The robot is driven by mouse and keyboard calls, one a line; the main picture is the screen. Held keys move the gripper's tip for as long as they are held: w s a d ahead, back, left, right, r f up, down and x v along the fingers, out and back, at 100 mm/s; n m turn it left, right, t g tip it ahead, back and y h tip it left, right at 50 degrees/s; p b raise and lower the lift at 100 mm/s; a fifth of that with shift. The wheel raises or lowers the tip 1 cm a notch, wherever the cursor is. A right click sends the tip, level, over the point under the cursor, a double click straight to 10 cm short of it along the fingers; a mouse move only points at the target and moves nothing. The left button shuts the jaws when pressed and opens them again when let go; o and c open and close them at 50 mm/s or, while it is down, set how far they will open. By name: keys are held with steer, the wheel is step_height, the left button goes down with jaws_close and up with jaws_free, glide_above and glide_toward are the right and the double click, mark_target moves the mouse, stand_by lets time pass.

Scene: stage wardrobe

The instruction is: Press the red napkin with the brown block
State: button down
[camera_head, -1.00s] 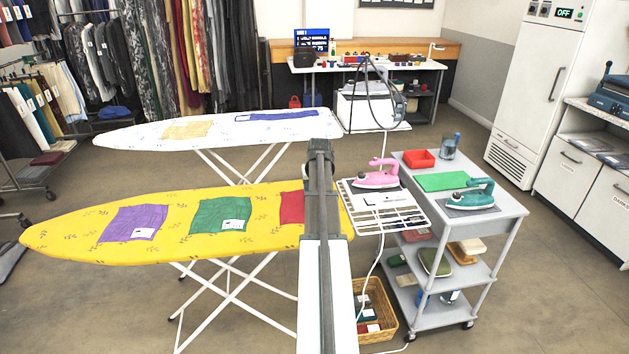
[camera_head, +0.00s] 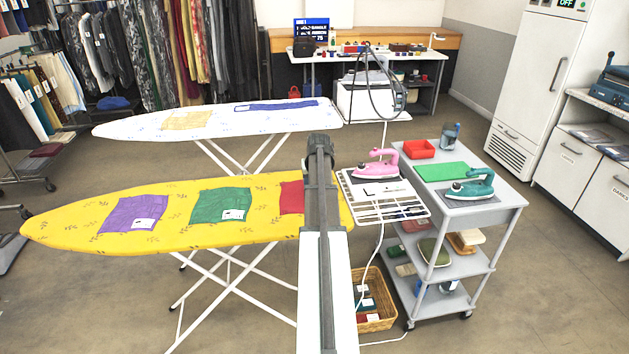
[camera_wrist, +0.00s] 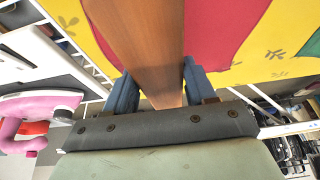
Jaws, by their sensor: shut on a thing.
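The red napkin (camera_head: 291,198) lies on the right end of the yellow ironing board (camera_head: 60,231). In the head view my arm hides its right part. My gripper (camera_wrist: 158,80) shows in the wrist view, its blue fingers shut on the brown block (camera_wrist: 140,35). The block extends from the fingers over the napkin, whose red cloth (camera_wrist: 216,28) shows on both sides of it. I cannot tell whether the block touches the napkin. The block and gripper are hidden behind my arm in the head view.
Green (camera_head: 221,205) and purple (camera_head: 133,213) napkins lie left on the same board. A pink iron (camera_head: 376,167) stands on a white rack (camera_head: 401,212) just right of my arm. A grey cart (camera_head: 505,208) with a teal iron (camera_head: 472,187) stands further right. A wicker basket (camera_head: 388,311) is below.

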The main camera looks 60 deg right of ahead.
steer(key=shift+f, duration=1.6)
steer(key=shift+s+f, duration=0.1)
stand_by(2.5)
stand_by(0.7)
steer(key=shift+r, duration=2.1)
steer(key=shift+d+r, duration=0.1)
steer(key=s+d+r, duration=0.4)
steer(key=r, duration=0.2)
steer(key=shift+w+a+f, duration=0.1)
steer(key=shift+f, duration=1.6)
steer(key=shift+w+a+f, duration=0.1)
steer(key=shift+f, duration=1.6)
steer(key=shift+f, duration=0.15)
